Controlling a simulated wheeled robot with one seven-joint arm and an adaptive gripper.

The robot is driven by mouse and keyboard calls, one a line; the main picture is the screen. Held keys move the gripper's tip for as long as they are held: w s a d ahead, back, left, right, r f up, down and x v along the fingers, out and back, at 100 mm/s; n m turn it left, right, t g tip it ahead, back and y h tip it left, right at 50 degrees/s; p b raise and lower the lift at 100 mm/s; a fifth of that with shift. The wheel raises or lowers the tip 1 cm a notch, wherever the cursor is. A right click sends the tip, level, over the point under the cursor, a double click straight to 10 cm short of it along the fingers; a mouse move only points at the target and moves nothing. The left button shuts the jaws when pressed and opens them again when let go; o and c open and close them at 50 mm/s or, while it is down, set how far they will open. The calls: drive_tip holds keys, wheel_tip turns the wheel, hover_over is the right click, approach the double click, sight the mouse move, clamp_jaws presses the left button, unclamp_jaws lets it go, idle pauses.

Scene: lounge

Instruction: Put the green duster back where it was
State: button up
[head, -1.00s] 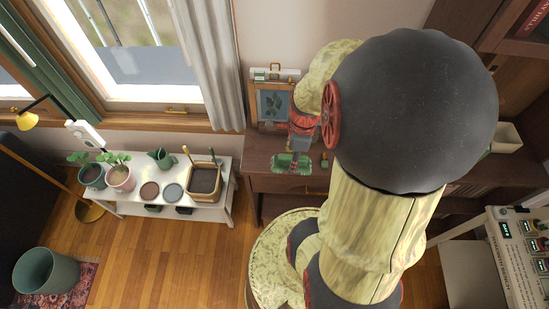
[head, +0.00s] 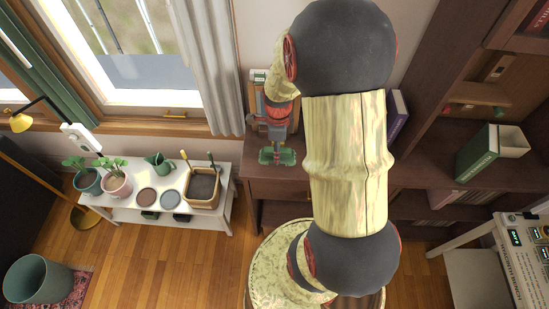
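My gripper (head: 278,157) points down over the left part of the brown desk (head: 262,187). Its lower end shows green parts; I cannot tell whether these are only its fingers or include a held thing, nor whether the fingers are open or shut. No green duster can be made out for certain. A small green piece (head: 497,112) lies at the right end of a shelf ledge (head: 474,111) in the bookcase, with small red pieces to its left. It is too small to identify.
A framed picture (head: 258,100) stands behind my gripper. A purple book (head: 398,114) is beside my arm. A white plant bench (head: 228,190) is at the left.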

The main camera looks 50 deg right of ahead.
drive_tip(key=shift+w+f, duration=0.35)
drive_tip(key=shift+f, duration=0.05)
drive_tip(key=shift+w+f+b, duration=0.15)
drive_tip(key=shift+f+b, duration=0.2)
drive_tip(key=shift+f, duration=0.6)
drive_tip(key=shift+w+f+b, duration=0.15)
drive_tip(key=shift+f+b, duration=0.15)
drive_tip(key=shift+f, duration=0.6)
drive_tip(key=shift+c, duration=0.5)
drive_tip(key=o, duration=1.1)
